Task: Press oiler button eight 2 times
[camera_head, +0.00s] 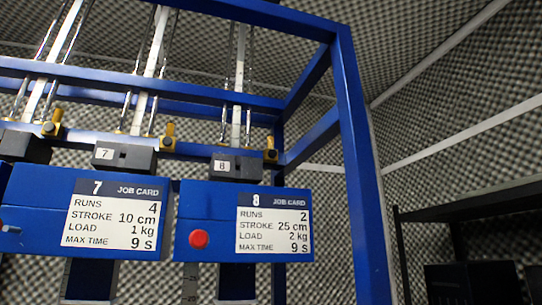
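The station numbered 8 is at the right end of a blue frame. Its blue box (208,215) carries a round red button (199,239) on the lower left of its front. A white job card (274,229) beside the button reads 8, runs 2, stroke 25 cm, load 2 kg, max time 9 s. A dark block (236,166) labelled 8 sits above the box, with a brass-coloured fitting (270,152) at its right. Neither of my grippers shows in this view.
Station 7's blue box (40,196) with its card (117,215) stands just left. A blue upright post (362,180) rises right of station 8. A dark shelf (470,213) with black boxes is at the far right. Grey foam walls surround the frame.

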